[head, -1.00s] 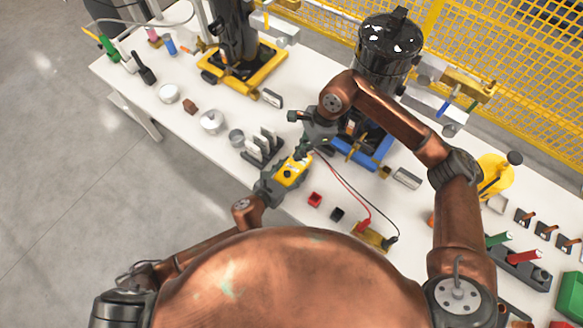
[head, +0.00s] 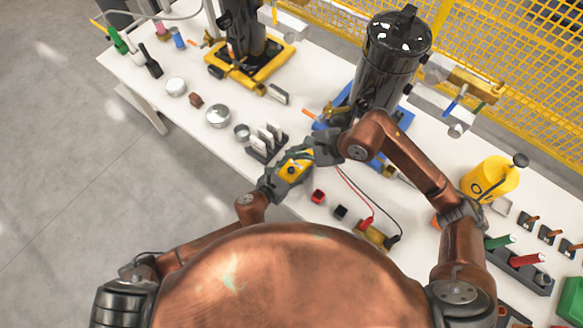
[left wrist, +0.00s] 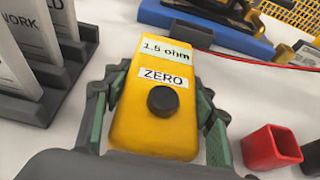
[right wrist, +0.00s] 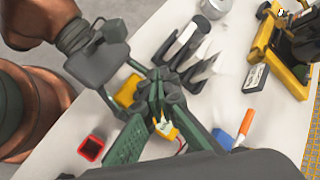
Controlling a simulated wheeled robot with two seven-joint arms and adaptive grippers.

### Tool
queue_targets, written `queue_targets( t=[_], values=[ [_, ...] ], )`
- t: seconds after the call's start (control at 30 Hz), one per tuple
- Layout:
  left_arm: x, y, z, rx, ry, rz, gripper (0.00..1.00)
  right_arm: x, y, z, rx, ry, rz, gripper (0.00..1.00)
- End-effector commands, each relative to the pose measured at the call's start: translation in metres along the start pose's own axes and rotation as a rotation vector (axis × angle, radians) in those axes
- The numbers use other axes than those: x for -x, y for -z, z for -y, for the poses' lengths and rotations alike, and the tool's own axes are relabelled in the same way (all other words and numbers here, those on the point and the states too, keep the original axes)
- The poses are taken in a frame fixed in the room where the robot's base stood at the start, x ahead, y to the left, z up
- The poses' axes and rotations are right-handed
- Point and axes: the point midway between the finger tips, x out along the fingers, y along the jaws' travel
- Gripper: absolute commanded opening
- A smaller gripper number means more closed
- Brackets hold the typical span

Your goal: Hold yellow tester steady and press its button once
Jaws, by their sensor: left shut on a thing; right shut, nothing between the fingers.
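The yellow tester (head: 293,171) is above the front of the white table. In the left wrist view its face (left wrist: 125,128) shows a round black button (left wrist: 163,101) and labels reading "ZERO" and "1.5 ohm". My left gripper (left wrist: 157,125) is shut on the tester's two sides. My right gripper (right wrist: 160,98) is shut and empty, close to the tester at its far right side in the head view. In the right wrist view its fingers hide part of the tester (right wrist: 127,92). The left wrist view shows the button uncovered, with no finger on it.
A rack of upright labelled plates (head: 267,141) stands left of the tester. Red and black leads run to a terminal block (head: 376,236). A black compressor (head: 395,60) stands behind.

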Motion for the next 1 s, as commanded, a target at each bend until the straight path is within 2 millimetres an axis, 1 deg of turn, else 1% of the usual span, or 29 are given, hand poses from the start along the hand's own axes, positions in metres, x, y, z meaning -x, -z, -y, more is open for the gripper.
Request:
queue_targets(
  t=[0.13,0.57,0.77,1.0],
  values=[
    [0.000,0.001,0.001,0.000,0.001,-0.001,0.17,0.005,-0.004,0.002,0.014,0.058,0.018,0.00],
    [0.000,0.001,0.001,0.000,0.001,-0.001,0.17,0.003,-0.003,0.000,0.015,0.061,0.019,0.00],
    [0.000,0.001,0.001,0.000,0.002,-0.001,0.17,-0.011,0.007,-0.009,0.012,0.059,0.019,0.00],
    [0.000,0.001,0.001,0.000,0.002,-0.001,0.17,-0.036,0.023,-0.024,0.012,0.059,0.020,0.00]
  ],
)
